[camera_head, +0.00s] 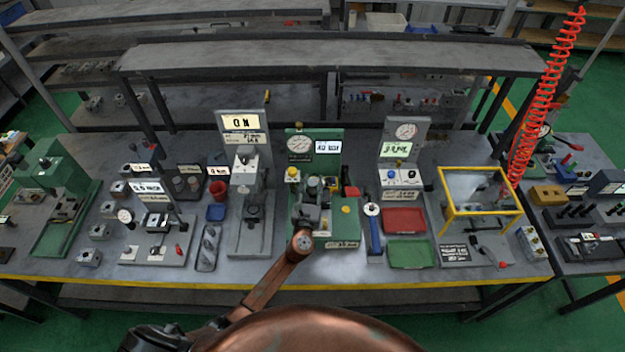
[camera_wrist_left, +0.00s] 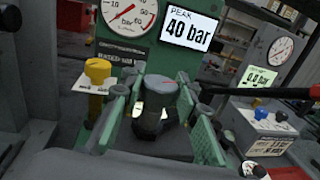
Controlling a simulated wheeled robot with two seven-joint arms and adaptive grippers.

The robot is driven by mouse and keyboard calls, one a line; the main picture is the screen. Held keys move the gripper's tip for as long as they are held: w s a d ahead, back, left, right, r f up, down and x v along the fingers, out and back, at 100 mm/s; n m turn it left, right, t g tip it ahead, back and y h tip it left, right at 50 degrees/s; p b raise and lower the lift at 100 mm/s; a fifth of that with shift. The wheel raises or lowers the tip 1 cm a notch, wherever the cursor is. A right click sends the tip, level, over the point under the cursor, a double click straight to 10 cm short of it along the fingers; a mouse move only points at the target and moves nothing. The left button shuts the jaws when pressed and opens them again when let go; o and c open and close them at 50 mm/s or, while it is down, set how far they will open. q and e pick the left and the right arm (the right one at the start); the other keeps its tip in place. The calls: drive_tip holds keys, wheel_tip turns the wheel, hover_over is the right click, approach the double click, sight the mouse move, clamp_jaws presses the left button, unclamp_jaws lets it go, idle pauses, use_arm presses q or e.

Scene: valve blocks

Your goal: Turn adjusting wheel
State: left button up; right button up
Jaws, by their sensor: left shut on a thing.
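The adjusting wheel (camera_wrist_left: 160,88) appears in the left wrist view as a dark knob with a flat round top, in front of the green test stand (camera_wrist_left: 170,62). My left gripper (camera_wrist_left: 155,118) has its green-edged fingers on either side of the knob and is shut on it. In the head view, my left gripper (camera_head: 307,208) is over the green stand (camera_head: 345,225) at the middle of the bench and hides the wheel there. The stand's display (camera_wrist_left: 189,28) reads PEAK 40 bar, beside a round gauge (camera_wrist_left: 128,14). My right gripper is not in view.
A yellow knob (camera_wrist_left: 98,72) stands left of my fingers. A grey stand (camera_head: 250,225) is to the left; another gauge stand (camera_head: 403,160) is to the right. Red (camera_head: 405,221) and green (camera_head: 411,254) trays and a yellow-framed box (camera_head: 480,216) lie farther right.

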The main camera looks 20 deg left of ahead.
use_arm(q)
drive_tip(key=n+y, duration=0.2)
drive_tip(key=y, duration=0.1)
drive_tip(key=shift+d+g, duration=0.2)
drive_tip(key=shift+g, duration=0.1)
drive_tip(key=n+g+y+b, duration=0.1)
drive_tip(key=y, duration=0.1)
drive_tip(key=shift+f+n+y, duration=0.15)
drive_tip(key=shift+n+y, duration=0.15)
drive_tip(key=shift+n, duration=0.1)
drive_tip(key=n+g+y+b, duration=0.4)
drive_tip(key=y+b, duration=0.1)
drive_tip(key=b, duration=0.1)
drive_tip(key=shift+f+n+y, duration=0.1)
drive_tip(key=shift+n+y, duration=0.2)
drive_tip(key=shift+y, duration=0.1)
drive_tip(key=shift+a+r+n+g+y+b, duration=0.1)
drive_tip(key=shift+r+n+g+y+b, duration=0.1)
drive_tip(key=shift+n+g+y+b, duration=0.9)
drive_tip(key=shift+h, duration=0.3)
drive_tip(key=o, duration=1.2)
